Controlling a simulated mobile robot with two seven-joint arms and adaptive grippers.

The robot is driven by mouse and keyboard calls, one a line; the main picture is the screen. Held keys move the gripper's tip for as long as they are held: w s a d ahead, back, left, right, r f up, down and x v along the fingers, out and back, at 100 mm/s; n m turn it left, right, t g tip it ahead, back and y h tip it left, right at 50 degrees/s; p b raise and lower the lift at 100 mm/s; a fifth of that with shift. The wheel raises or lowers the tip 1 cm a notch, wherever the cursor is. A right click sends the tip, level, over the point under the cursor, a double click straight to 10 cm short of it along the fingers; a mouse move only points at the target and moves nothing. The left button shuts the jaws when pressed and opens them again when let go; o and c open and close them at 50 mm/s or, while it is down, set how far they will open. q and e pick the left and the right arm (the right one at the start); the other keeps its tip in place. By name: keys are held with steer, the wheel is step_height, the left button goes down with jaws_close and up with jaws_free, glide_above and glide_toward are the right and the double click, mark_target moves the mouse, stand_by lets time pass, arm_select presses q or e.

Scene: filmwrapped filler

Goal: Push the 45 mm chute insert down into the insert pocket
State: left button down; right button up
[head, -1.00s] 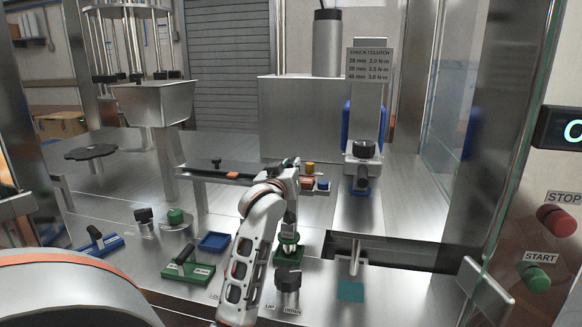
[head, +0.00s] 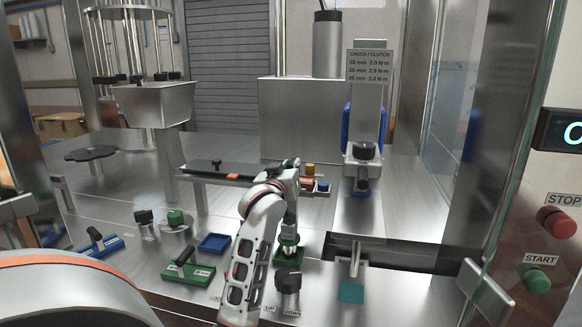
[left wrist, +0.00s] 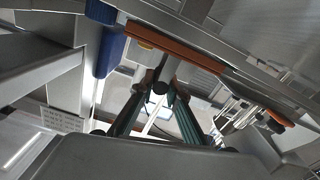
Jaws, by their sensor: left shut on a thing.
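My left gripper (head: 289,232) points straight down at the middle front of the steel deck and is shut on a small green part, taken as the 45 mm chute insert (head: 289,241). The insert is right above, or partly in, a green-rimmed square taken as the insert pocket (head: 300,262). The fingers and my wrist hide much of both, so I cannot tell how deep it sits. In the left wrist view the gripper's dark fingers (left wrist: 157,95) show, but the insert is not clear. My right gripper is not in view.
A black UP/DOWN knob (head: 288,281) stands just in front of the pocket. A dark rail (head: 222,169) and the chuck column (head: 363,165) stand behind.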

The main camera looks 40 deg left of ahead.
arm_select(q)
steer(key=shift+f, duration=0.55)
stand_by(0.7)
steer(key=c, duration=1.9)
jaws_free()
steer(key=shift+f, duration=0.1)
steer(key=v, duration=1.2)
